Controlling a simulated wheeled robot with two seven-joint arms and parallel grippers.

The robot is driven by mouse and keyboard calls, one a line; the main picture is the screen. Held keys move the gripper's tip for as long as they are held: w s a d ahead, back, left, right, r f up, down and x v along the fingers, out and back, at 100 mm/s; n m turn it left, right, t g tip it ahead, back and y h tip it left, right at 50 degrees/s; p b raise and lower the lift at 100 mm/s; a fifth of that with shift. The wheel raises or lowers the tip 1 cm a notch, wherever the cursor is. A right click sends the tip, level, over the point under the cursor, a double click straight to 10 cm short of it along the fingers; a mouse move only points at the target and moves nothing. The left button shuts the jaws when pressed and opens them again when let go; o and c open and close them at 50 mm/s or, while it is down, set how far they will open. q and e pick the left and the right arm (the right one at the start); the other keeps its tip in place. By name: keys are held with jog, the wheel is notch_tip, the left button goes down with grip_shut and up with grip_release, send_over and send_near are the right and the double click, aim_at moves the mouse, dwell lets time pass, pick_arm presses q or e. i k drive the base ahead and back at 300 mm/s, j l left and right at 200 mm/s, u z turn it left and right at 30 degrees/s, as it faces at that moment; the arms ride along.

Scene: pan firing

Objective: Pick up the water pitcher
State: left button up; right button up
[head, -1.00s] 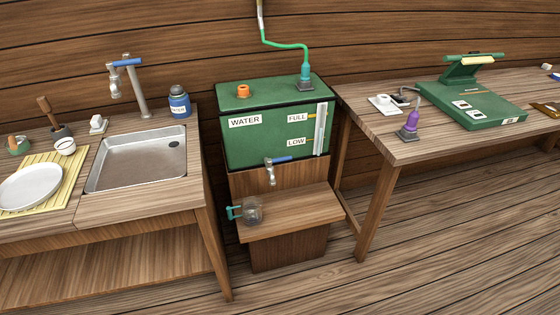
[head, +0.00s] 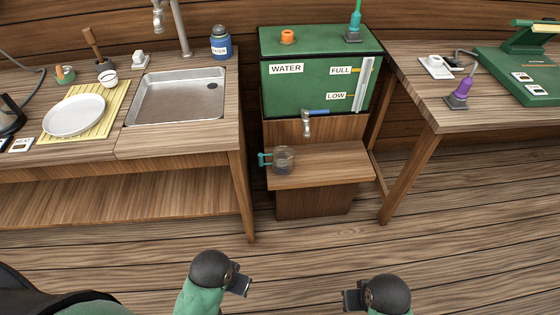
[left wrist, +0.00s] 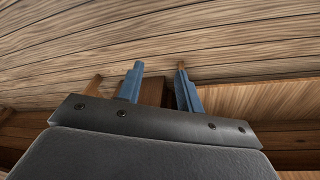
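The water pitcher (head: 284,160) is a small clear vessel with a teal handle on its left side. It stands on the low wooden step (head: 330,176) below the water tank, left of the tap. My left gripper (head: 240,285) is at the bottom of the head view, in front of and well short of the pitcher. In the left wrist view its two blue fingers (left wrist: 160,88) are apart with nothing held between them. My right gripper (head: 352,299) is low in the head view, pointing left, away from the pitcher. Its finger gap cannot be made out.
A green water tank (head: 315,88) with a blue-handled tap (head: 307,122) stands behind the pitcher. A sink counter (head: 190,140) is on the left, and a wooden table (head: 425,95) with a green device is on the right. The floor in front is clear.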

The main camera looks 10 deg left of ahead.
aim_at(277, 161)
jog(key=i+l+u, duration=0.2)
jog(key=l, duration=0.4)
jog(key=i+l+u, duration=0.15)
jog(key=l, duration=0.4)
jog(key=l+u, duration=0.2)
jog(key=l, duration=0.4)
